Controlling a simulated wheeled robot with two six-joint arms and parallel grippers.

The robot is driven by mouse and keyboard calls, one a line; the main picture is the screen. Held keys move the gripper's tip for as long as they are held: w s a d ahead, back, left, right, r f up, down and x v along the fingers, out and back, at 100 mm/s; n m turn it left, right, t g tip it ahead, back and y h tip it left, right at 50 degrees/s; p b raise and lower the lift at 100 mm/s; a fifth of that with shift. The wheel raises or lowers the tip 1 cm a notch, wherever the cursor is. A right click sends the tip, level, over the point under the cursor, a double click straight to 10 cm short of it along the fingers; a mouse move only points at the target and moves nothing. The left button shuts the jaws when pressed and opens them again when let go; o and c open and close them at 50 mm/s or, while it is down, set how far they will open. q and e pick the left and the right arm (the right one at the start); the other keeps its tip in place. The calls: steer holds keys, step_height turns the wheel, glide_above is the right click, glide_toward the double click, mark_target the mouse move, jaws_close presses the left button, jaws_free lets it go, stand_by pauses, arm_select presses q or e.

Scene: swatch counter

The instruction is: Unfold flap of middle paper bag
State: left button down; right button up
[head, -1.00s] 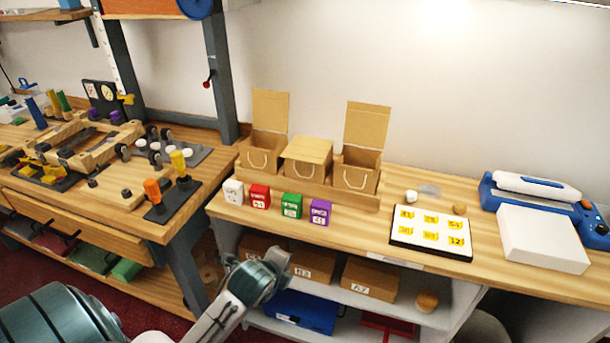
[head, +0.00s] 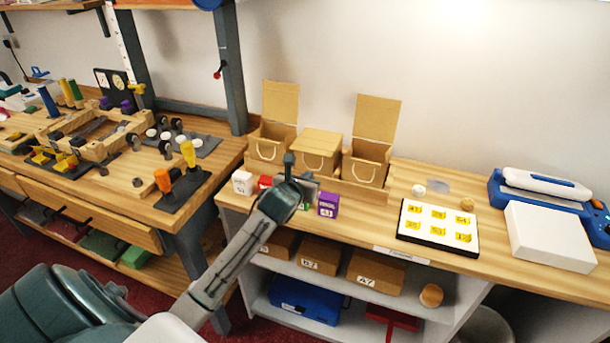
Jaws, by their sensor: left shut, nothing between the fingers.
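Three tan paper bags stand in a wooden rack (head: 352,190) on the counter. The middle paper bag (head: 313,158) has its flap (head: 318,139) folded down over its top. The left paper bag (head: 268,149) and the right paper bag (head: 366,167) have their flaps standing upright. My left gripper (head: 289,160) is shut and empty, its tip pointing up in front of the left part of the middle bag. Whether it touches the bag cannot be told. My left arm hides part of the red and green boxes. My right gripper is not in view.
A white box (head: 242,182), a red box (head: 265,182) and a purple box (head: 328,204) stand before the rack. A tray of yellow labels (head: 437,229) and a blue machine (head: 545,190) lie to the right. A tool bench (head: 120,190) is at left.

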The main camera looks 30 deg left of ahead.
arm_select(q)
steer(key=p+x, duration=0.1)
steer(key=x, duration=0.5)
steer(key=shift+w, duration=0.3)
step_height(320, 180, up, 3)
steer(key=shift+f+p, duration=0.25)
steer(key=shift+p, duration=0.7)
steer(key=shift+s+r, duration=0.1)
steer(key=shift+r, duration=0.55)
